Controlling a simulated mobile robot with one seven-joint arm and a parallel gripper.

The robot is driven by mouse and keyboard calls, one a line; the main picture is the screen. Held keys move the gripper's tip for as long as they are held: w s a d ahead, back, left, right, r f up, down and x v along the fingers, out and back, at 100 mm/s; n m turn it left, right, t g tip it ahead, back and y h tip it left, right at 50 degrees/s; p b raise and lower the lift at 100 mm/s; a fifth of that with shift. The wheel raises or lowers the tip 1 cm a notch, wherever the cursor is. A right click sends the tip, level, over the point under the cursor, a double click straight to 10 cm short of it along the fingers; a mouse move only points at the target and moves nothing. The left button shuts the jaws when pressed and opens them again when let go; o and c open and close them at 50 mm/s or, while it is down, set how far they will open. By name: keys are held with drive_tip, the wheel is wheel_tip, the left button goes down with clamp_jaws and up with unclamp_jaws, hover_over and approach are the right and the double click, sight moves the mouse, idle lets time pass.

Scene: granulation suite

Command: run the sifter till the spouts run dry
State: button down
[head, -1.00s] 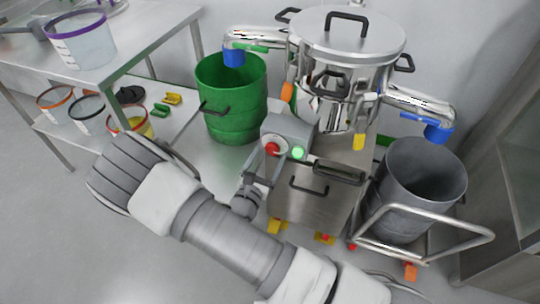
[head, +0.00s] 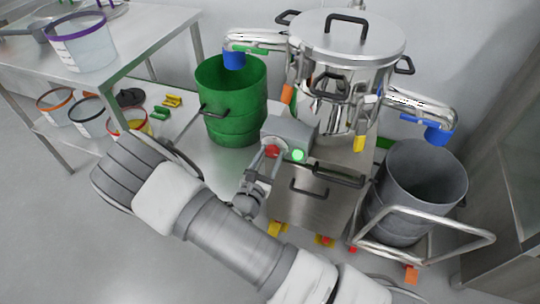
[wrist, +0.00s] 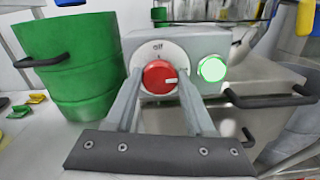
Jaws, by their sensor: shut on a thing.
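The sifter (head: 345,60) is a steel drum with a lid, on a steel cabinet. Its control box (head: 290,130) carries a red knob (wrist: 159,77) on a white dial marked "off" at the top. The knob's white mark points right. A green lamp (wrist: 212,69) beside it is lit. My gripper (head: 268,158) is at the box, its fingers shut on the knob from both sides. The left spout (head: 234,58), blue-ended, hangs over a green drum (head: 232,110). The right spout (head: 438,134), also blue-ended, is above a grey bin (head: 425,180). No falling material is visible at either spout.
A steel bench (head: 130,50) at left holds a purple-rimmed tub (head: 80,42); several smaller tubs sit on its lower shelf. A tubular steel rail (head: 440,240) surrounds the grey bin at the right. Open floor lies at the lower left.

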drive_tip(key=shift+n+p, duration=0.3)
drive_tip(key=shift+p, duration=0.05)
drive_tip(key=n+p, duration=0.2)
drive_tip(key=shift+r+n, duration=0.2)
drive_tip(key=shift+n, duration=0.1)
drive_tip(key=n+p, duration=0.4)
drive_tip(key=n, duration=0.1)
drive_tip(key=shift+a+f, duration=0.1)
drive_tip(key=n+p, duration=0.1)
drive_tip(key=n, duration=0.4)
drive_tip(key=shift+f+p, duration=0.1)
drive_tip(key=shift+p, duration=0.3)
drive_tip(key=n+p, duration=0.1)
drive_tip(key=n, duration=0.3)
drive_tip(key=shift+f+n, duration=0.1)
drive_tip(key=shift+n, duration=0.2)
drive_tip(key=shift+c, duration=1.3)
unclamp_jaws()
